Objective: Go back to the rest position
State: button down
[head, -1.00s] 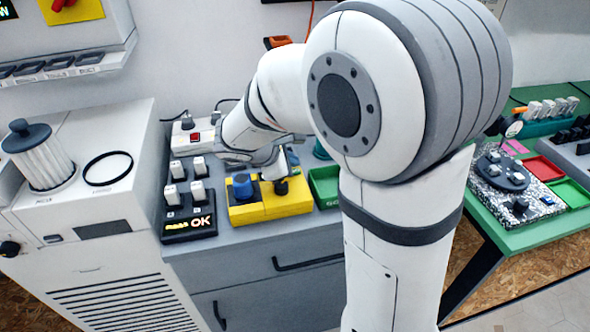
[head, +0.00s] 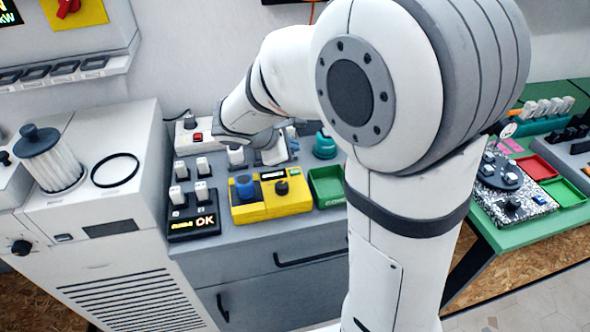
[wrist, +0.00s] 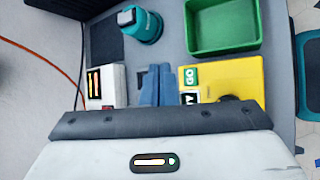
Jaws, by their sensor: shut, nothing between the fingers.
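In the wrist view my gripper (wrist: 157,72) shows as two blue fingers closed together, with nothing held. They stand out past the grey bar of the gripper body, over the grey bench top between a white box and the yellow box (wrist: 222,80). In the head view my wrist hangs above the bench behind the yellow box (head: 271,203), and the fingers are mostly hidden there. The yellow box has a blue knob (head: 244,186) and a dark knob (head: 281,188), and my gripper is apart from both.
A green tray (head: 326,188) and a teal round thing (head: 324,145) stand right of the yellow box. A black block with an OK display (head: 193,226) stands left, and a white box with a red switch (head: 198,138) behind. A green table (head: 500,236) is at right.

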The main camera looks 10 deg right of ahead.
dwell(0.4)
jog(key=shift+s+d, duration=0.2)
jog(key=shift+s, duration=0.05)
jog(key=s+m+g+y, duration=0.2)
jog(key=s+m+y, duration=0.5)
jog(key=s+m, duration=0.9)
jog(key=s, duration=0.4)
jog(key=shift+d+r+g, duration=0.4)
jog(key=c, duration=2.1)
grip_release()
